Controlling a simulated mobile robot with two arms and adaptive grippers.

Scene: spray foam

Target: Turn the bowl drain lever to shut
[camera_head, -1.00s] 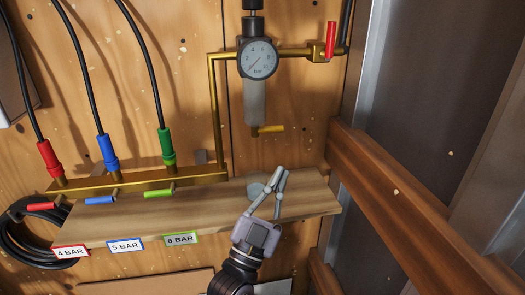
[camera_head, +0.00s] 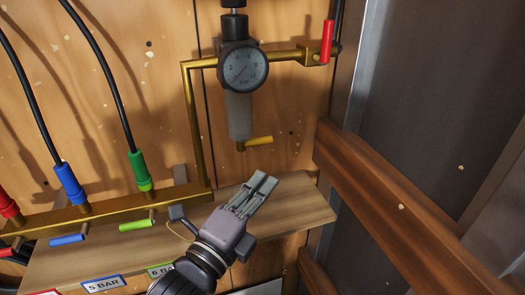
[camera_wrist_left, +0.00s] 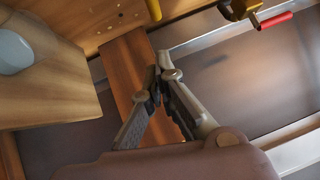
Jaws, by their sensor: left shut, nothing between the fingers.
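The bowl drain lever (camera_head: 259,141) is a yellow handle under the clear grey filter bowl (camera_head: 239,115), below the pressure gauge. It points to the right, roughly level with a slight upward tilt. My left gripper (camera_head: 265,180) is shut and empty, below the lever with its fingertips pointing up and right. A gap shows between the fingertips and the lever. In the left wrist view the shut fingers (camera_wrist_left: 157,80) touch nothing, and a yellow handle (camera_wrist_left: 154,10) shows beyond them at the top edge. My right gripper is not in view.
A wooden shelf (camera_head: 300,208) lies under my left gripper. A red lever (camera_head: 327,42) stands upright on the brass pipe at upper right. Green (camera_head: 137,224) and blue (camera_head: 68,239) levers are at left. A wooden beam (camera_head: 390,190) and grey panel are at right.

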